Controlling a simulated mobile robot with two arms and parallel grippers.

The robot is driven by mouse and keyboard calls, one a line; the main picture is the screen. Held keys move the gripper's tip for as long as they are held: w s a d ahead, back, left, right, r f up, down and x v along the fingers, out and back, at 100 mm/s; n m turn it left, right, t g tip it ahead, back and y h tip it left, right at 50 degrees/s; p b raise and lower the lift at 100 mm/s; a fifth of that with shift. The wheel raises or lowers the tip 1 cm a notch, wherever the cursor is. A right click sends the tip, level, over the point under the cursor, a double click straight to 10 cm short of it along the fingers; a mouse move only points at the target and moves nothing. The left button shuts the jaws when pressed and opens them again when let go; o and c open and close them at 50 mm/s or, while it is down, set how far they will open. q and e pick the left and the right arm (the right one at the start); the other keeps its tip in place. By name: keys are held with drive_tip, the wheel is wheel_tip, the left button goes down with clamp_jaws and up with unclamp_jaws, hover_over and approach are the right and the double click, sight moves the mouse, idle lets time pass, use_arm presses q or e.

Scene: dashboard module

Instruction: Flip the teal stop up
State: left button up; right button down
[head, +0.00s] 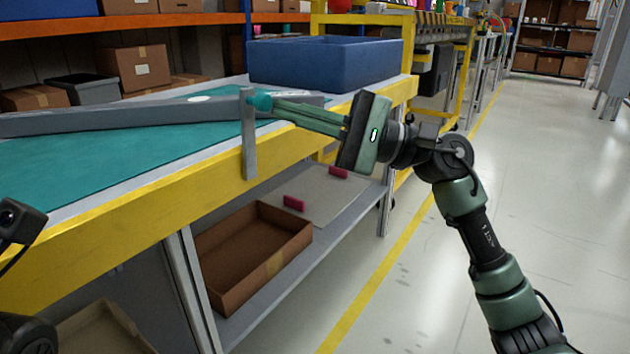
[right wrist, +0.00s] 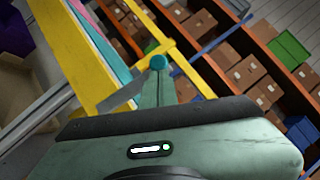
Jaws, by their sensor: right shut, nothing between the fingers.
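The teal stop (head: 260,101) is a small round teal knob beside the upper part of an upright grey bar (head: 249,150) at the table's front edge. In the right wrist view the teal stop (right wrist: 158,62) shows as a round end just beyond my fingers. My right gripper (head: 276,106) is shut and empty, reaching in from the right with its fingertips at the knob. I cannot tell whether they touch it. The shut fingers also show in the wrist view. My left gripper is not in view; only dark parts of mine show at the lower left.
A long grey beam (head: 130,117) lies across the teal table mat (head: 60,172), behind the upright bar. A blue bin (head: 325,65) stands at the table's far end. A cardboard box (head: 255,262) and pink blocks (head: 294,203) are on the shelf below. The floor at right is clear.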

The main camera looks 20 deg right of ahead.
drive_tip(key=shift+s+a+r+n+g, duration=0.1)
drive_tip(key=shift+s+a+n+g, duration=0.15)
drive_tip(key=shift+n, duration=0.25)
drive_tip(key=shift+a, duration=0.1)
